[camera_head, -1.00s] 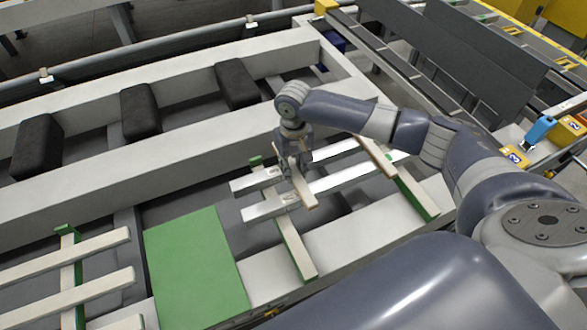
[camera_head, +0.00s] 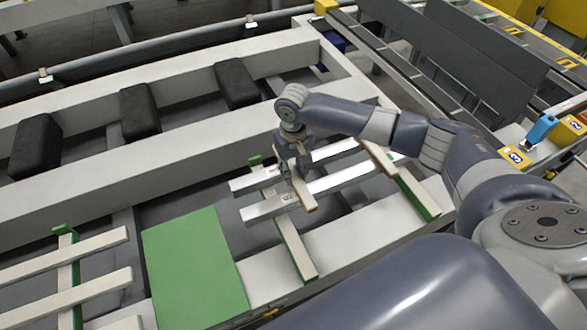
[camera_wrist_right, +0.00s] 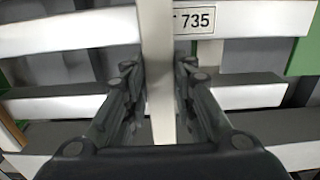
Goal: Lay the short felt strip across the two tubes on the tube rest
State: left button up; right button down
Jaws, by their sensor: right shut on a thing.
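A short pale felt strip (camera_head: 308,200) is held in my right gripper (camera_head: 295,170), which is shut on it. In the right wrist view the strip (camera_wrist_right: 157,60) runs upright between the fingers, crossing over the tubes. The two pale metal tubes are the near tube (camera_head: 340,184) and the far tube (camera_head: 245,184). They lie side by side on the tube rest, whose felt-topped bars (camera_head: 297,250) have green ends. The strip's near end overlaps the near tube in the head view; I cannot tell whether it touches. My left gripper is out of view.
A green panel (camera_head: 195,265) lies left of the tubes. Further left, pale bars (camera_head: 70,258) rest on another green-ended support. Black blocks (camera_head: 138,112) stand on the white frame behind. A blue-topped item (camera_head: 541,128) and yellow numbered tags (camera_head: 515,156) are at right.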

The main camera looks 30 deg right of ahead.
aim_at(294, 173)
jog(key=shift+f, duration=0.15)
jog(key=c, duration=1.2)
grip_release()
jog(key=shift+c, duration=0.2)
notch_tip(294, 173, up, 12)
